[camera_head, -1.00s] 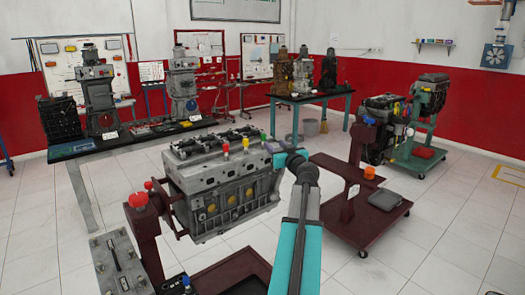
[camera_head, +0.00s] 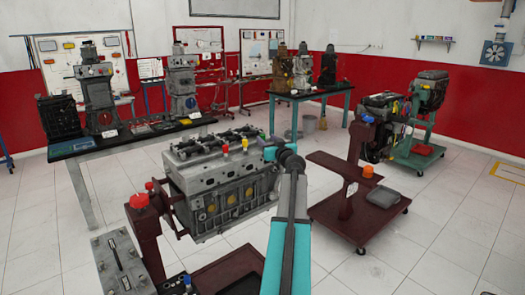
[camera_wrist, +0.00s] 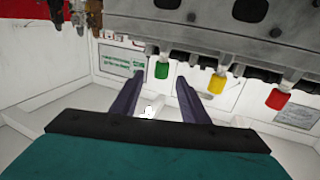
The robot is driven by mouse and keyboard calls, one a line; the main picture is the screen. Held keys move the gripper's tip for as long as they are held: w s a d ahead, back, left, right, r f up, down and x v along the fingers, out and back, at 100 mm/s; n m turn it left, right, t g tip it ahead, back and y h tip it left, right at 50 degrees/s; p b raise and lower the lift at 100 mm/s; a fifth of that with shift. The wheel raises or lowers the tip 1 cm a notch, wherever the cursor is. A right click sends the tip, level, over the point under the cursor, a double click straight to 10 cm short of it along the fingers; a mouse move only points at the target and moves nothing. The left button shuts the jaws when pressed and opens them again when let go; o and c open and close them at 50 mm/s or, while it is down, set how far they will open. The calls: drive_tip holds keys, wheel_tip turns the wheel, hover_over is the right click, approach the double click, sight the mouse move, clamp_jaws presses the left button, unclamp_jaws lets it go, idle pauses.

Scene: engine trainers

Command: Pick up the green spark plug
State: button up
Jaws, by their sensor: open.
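The green spark plug (camera_wrist: 162,70) stands out from the grey engine block's edge in the wrist view, in line with the yellow plug (camera_wrist: 217,83) and the red plug (camera_wrist: 279,99). My gripper (camera_wrist: 158,76) is open, its two dark fingers pointing toward the engine. The green plug appears between the fingertips in that picture, with gaps on both sides; I cannot tell how far off it is.
The engine hangs on a dark red stand with a red knob (camera_head: 138,200). A second red stand (camera_head: 352,195) with an orange cup (camera_head: 368,171) is at right. A workbench (camera_head: 130,138) with engine models stands behind. Open tiled floor lies at far right.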

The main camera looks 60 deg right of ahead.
sight(264, 137)
drive_tip(key=shift+p+x, duration=0.8)
drive_tip(key=shift+x, duration=0.15)
drive_tip(key=shift+p+x, duration=0.85)
drive_tip(key=shift+x, duration=0.8)
drive_tip(key=shift+a, duration=0.1)
clamp_jaws()
